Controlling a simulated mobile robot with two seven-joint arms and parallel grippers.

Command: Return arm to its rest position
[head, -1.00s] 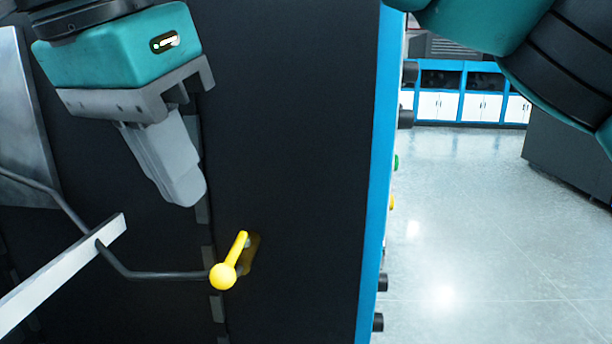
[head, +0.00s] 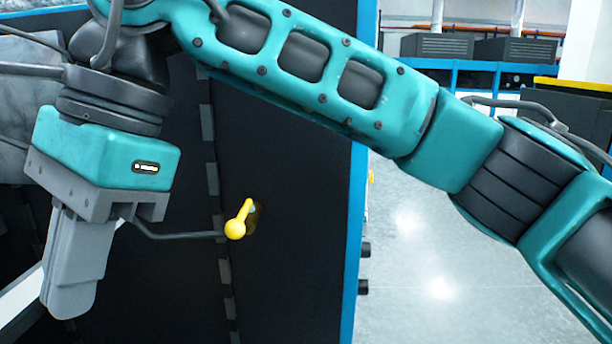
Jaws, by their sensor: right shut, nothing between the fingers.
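My right arm (head: 310,70) comes in from the right and crosses the upper part of the head view. Its gripper (head: 70,300) hangs at the left, pointing down, with the grey fingers shut and nothing between them. The gripper is to the left of the yellow lever knob (head: 236,228) and apart from it. My left gripper is not in view.
The machine's dark panel (head: 290,240) stands close behind the arm, with a blue edge (head: 352,250) and black knobs on its side. A thin dark rod runs behind the gripper towards the lever. Open pale floor (head: 430,270) lies to the right.

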